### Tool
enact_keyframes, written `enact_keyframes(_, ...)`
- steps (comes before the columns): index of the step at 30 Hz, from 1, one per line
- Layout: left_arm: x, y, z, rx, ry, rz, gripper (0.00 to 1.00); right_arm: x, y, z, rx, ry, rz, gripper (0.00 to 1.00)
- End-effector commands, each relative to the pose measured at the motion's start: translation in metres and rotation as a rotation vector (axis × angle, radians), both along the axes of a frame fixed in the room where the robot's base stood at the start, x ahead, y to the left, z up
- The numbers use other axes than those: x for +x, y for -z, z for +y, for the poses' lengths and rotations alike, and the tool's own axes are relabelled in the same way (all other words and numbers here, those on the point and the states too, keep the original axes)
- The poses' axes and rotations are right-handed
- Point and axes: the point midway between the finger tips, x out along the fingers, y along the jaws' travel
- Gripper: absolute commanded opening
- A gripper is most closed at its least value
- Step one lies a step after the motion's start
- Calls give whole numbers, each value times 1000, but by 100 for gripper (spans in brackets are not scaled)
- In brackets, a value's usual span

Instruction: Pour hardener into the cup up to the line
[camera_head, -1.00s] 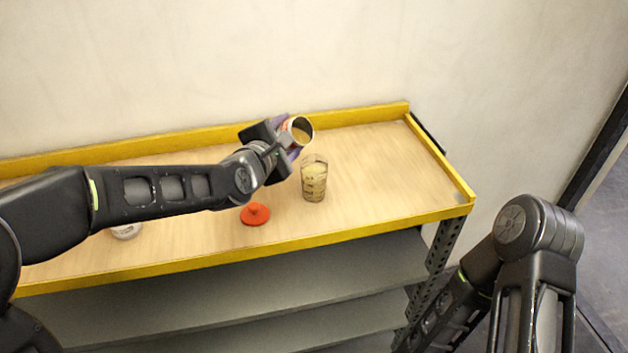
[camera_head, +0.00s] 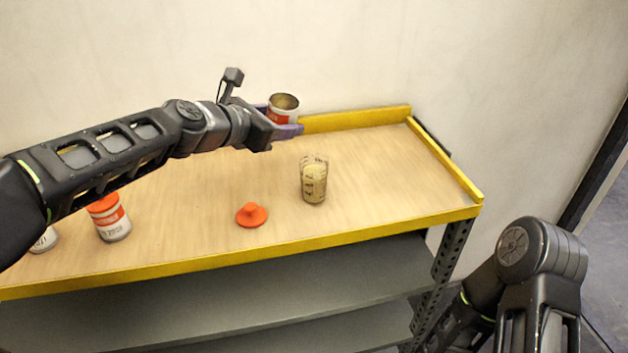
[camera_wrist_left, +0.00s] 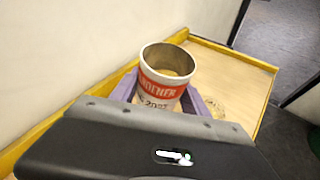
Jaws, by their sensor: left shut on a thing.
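My left gripper (camera_head: 284,123) is shut on an open can with a red and white label (camera_head: 283,108), held upright above the back of the bench. In the left wrist view the can (camera_wrist_left: 162,86) sits between the purple fingers, and its label reads "HARDENER" in part. Some content shows low inside it. The clear cup (camera_head: 314,182) with dark markings stands upright on the bench, in front of and right of the can, and holds a pale yellowish liquid. Its exact level against the line is too small to tell. My right gripper is out of view.
A red lid with a knob (camera_head: 252,214) lies on the bench left of the cup. A can with an orange-red top (camera_head: 109,217) and a white container (camera_head: 44,240) stand at the left, near my left arm. The yellow-rimmed bench (camera_head: 390,165) is clear at right.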

Motion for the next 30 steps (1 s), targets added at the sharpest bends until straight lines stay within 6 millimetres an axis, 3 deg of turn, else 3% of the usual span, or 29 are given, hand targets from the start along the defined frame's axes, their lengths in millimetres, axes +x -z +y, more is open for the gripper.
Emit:
enact_keyframes(14,1,-4,1,-21,-1,14,5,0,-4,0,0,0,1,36)
enact_keyframes(24,1,-35,1,-21,-1,14,5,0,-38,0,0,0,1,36)
enact_keyframes(30,1,-43,1,-20,-1,15,5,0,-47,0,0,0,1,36)
